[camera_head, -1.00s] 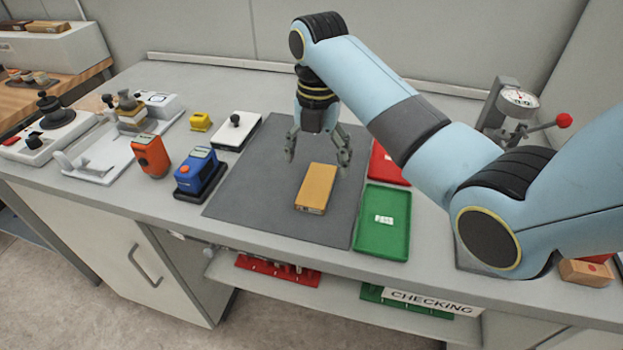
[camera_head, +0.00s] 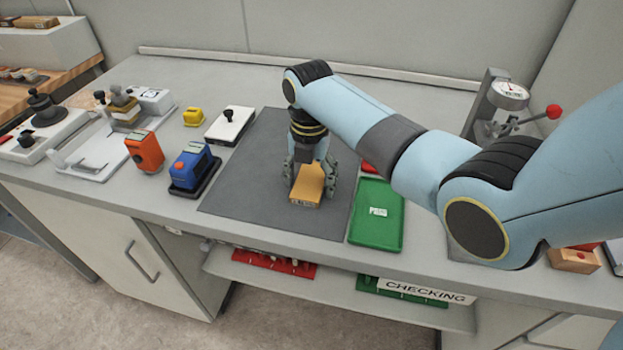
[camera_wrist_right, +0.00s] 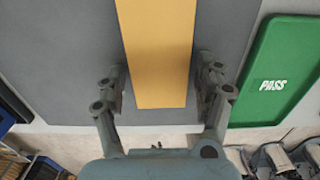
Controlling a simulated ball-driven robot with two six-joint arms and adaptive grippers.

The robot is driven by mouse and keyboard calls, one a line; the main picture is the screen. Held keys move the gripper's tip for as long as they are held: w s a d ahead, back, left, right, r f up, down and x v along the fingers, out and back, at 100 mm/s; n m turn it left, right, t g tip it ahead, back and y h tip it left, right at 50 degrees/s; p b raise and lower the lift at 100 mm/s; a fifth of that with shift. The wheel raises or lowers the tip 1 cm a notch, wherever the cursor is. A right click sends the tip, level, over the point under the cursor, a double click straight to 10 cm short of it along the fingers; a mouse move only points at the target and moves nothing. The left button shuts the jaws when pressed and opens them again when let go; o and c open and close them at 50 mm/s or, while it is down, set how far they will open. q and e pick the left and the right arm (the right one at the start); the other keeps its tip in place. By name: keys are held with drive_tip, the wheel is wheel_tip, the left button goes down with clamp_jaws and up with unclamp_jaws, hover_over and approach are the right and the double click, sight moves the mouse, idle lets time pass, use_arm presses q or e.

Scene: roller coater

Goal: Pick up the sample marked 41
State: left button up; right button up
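An orange-yellow block-shaped sample (camera_head: 307,184) lies on the dark grey mat (camera_head: 250,190). A mark shows on its near end face but is too small to read. My right gripper (camera_head: 310,182) is lowered over the sample with a finger on each side of it. In the right wrist view, the sample (camera_wrist_right: 158,55) lies between the two open fingers of the gripper (camera_wrist_right: 160,95), with a small gap visible on both sides. My left gripper is not in view.
A green PASS tray (camera_head: 377,225) lies right of the mat, with a red tray (camera_head: 370,168) partly hidden behind my arm. A blue device (camera_head: 190,168), an orange device (camera_head: 145,150) and a white plate with a black knob (camera_head: 230,125) stand left. A dial gauge (camera_head: 509,92) stands at right.

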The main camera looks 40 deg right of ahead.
drive_tip(key=c, duration=0.9)
